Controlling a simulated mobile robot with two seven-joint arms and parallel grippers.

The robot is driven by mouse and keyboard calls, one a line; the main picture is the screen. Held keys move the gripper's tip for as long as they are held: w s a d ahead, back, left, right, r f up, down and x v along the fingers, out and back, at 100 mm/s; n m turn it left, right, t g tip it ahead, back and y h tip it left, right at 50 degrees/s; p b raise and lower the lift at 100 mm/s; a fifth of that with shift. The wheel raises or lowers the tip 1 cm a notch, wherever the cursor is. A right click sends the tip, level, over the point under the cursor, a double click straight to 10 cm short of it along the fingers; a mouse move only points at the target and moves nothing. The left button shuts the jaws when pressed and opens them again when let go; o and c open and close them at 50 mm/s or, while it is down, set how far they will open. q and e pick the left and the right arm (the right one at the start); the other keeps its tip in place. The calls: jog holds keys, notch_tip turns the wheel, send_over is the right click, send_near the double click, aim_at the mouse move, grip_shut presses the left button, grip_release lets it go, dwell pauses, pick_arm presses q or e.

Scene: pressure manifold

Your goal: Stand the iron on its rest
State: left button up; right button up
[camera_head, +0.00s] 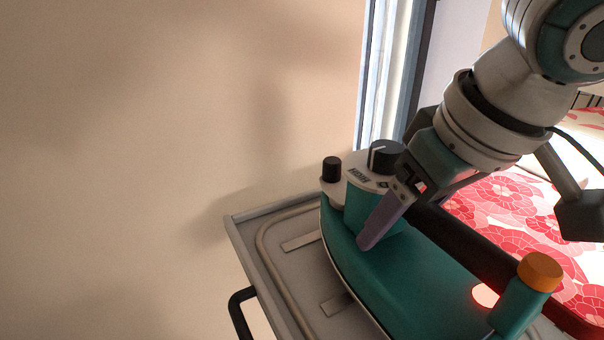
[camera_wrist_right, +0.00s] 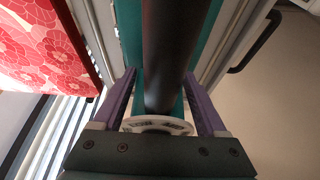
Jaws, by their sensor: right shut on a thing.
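The iron (camera_head: 420,280) has a teal body, a dark handle (camera_head: 470,242), black knobs near its left end and an orange cap at its right end. It lies lengthwise over a grey metal rest (camera_head: 262,280) with a raised rim, a wire loop and pale strips. I cannot tell whether its sole touches the rest. My right gripper (camera_head: 388,222) is shut on the handle near the knob end. In the right wrist view its purple fingers (camera_wrist_right: 160,78) stand either side of the dark handle (camera_wrist_right: 168,40). My left gripper is out of view.
A red flowered cloth (camera_head: 510,205) lies to the right behind the iron; it also shows in the right wrist view (camera_wrist_right: 45,50). A black bar handle (camera_head: 238,312) sticks out left of the rest. A plain beige wall (camera_head: 150,130) fills the left. A window frame (camera_head: 385,80) stands behind.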

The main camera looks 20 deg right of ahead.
jog(key=shift+f, duration=0.55)
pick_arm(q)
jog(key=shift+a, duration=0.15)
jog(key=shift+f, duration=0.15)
pick_arm(e)
jog(key=shift+f, duration=0.55)
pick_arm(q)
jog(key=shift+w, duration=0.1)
pick_arm(e)
jog(key=o, duration=1.4)
jog(key=shift+w, duration=0.1)
jog(key=shift+c, duration=0.2)
jog(key=shift+o, duration=1)
jog(key=shift+f, duration=0.1)
